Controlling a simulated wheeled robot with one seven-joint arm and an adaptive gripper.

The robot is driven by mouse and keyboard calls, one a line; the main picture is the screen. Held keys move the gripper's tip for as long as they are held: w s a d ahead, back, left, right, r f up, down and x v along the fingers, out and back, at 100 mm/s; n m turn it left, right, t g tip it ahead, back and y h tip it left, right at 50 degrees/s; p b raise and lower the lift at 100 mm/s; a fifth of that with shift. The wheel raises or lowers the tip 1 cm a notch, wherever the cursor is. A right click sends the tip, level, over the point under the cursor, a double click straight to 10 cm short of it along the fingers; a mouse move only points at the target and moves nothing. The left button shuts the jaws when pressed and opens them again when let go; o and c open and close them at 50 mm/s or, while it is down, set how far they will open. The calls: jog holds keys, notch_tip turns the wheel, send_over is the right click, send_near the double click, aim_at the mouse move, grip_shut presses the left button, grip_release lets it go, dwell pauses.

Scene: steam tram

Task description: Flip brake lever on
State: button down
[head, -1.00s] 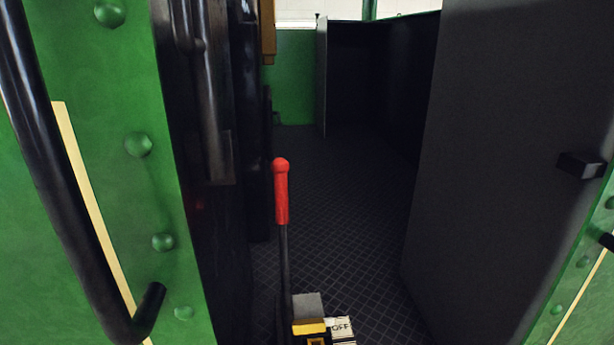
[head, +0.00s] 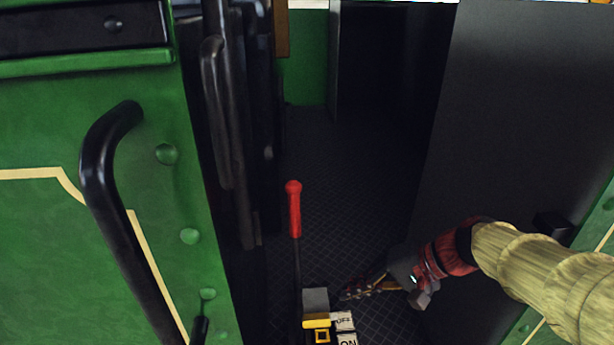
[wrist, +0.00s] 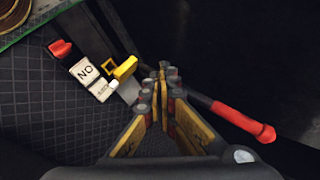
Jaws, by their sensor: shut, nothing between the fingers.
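The brake lever (head: 294,213) has a red grip on a thin dark shaft and stands roughly upright in the doorway. In the wrist view its red grip (wrist: 243,121) lies right of my fingers, and the shaft runs to the fingertips. My gripper (head: 346,293) is shut and empty, low and to the right of the shaft in the head view. In the wrist view the fingertips (wrist: 163,76) are close to the lower shaft; I cannot tell whether they touch. A white ON label (wrist: 86,71) and a yellow bracket (wrist: 123,68) are by the lever's base.
A green riveted wall (head: 110,220) with a black handrail (head: 98,165) stands on the left. A dark panel (head: 480,130) is on the right, close to my arm. Patterned dark floor (head: 350,180) lies open beyond the lever.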

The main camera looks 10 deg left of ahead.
jog(key=w+a+r+m+t+y+p, duration=0.1)
jog(key=w+a+r+m+y+p, duration=0.1)
jog(key=w, duration=0.7)
jog(key=w+a+r+m+t+y+p, duration=0.1)
jog(key=w+r+m+t+y+p, duration=0.1)
jog(key=w+r+y+p, duration=0.2)
jog(key=w+r+p, duration=0.2)
jog(key=w+p, duration=0.2)
jog(key=w, duration=0.1)
jog(key=shift+w+a, duration=0.35)
jog(key=shift+w, duration=0.05)
jog(key=shift+a+r, duration=0.1)
jog(key=p+x, duration=0.2)
jog(key=x, duration=0.8)
jog(key=shift+s+r+b, duration=0.1)
jog(key=shift+s+b, duration=0.1)
jog(key=shift+b, duration=0.2)
